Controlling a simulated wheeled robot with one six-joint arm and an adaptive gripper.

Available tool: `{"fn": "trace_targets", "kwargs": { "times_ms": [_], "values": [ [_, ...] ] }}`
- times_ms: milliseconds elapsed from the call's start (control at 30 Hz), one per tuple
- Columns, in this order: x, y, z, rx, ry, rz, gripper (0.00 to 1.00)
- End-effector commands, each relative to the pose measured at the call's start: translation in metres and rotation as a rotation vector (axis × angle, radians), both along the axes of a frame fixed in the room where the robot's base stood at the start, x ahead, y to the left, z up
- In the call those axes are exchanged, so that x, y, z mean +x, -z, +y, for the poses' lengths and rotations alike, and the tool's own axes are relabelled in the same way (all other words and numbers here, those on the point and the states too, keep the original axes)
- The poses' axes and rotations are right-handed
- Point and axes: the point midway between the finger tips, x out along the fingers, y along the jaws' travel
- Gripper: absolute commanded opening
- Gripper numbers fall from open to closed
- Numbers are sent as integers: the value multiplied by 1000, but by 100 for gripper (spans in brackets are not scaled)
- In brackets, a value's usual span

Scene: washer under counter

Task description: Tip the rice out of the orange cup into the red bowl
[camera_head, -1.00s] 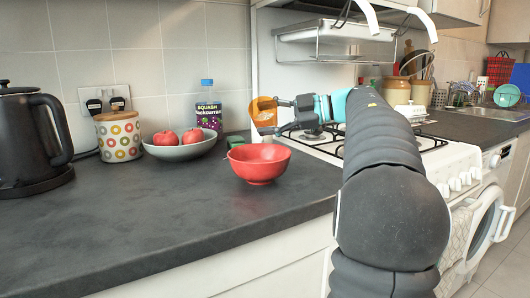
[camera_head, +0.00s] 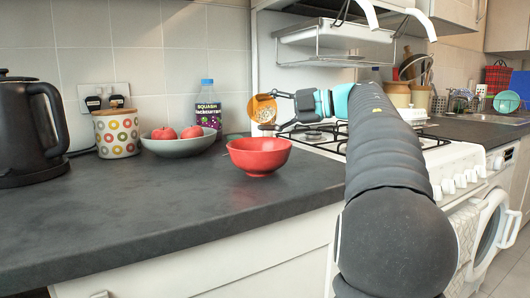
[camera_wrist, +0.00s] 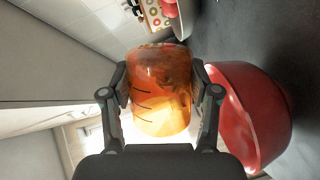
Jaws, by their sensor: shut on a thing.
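The orange cup (camera_head: 263,109) is held in the air, tipped so its mouth faces the head camera. Pale rice (camera_head: 264,114) shows inside it. My gripper (camera_head: 276,110) is shut on the cup from the right. In the wrist view the cup (camera_wrist: 160,90) sits between both fingers (camera_wrist: 160,95). The red bowl (camera_head: 258,156) stands upright on the counter, lower than the cup and nearer the head camera. In the wrist view the bowl (camera_wrist: 250,115) is beside the cup, to its right. The bowl's inside bottom is hidden in the head view.
A grey bowl with red fruit (camera_head: 180,146), a squash bottle (camera_head: 208,107), a patterned canister (camera_head: 117,134) and a black kettle (camera_head: 30,130) stand left on the dark counter (camera_head: 150,205). The white hob (camera_head: 430,160) is at right. The front counter is clear.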

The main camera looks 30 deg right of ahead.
Motion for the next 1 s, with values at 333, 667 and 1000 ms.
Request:
{"fn": "trace_targets", "kwargs": {
  "times_ms": [333, 667, 1000],
  "values": [
    [-5, 0, 4, -28, 0, -38, 20],
    [-9, -3, 7, -56, 1, -74, 20],
    [-13, -6, 10, -82, 0, -109, 20]
  ]
}}
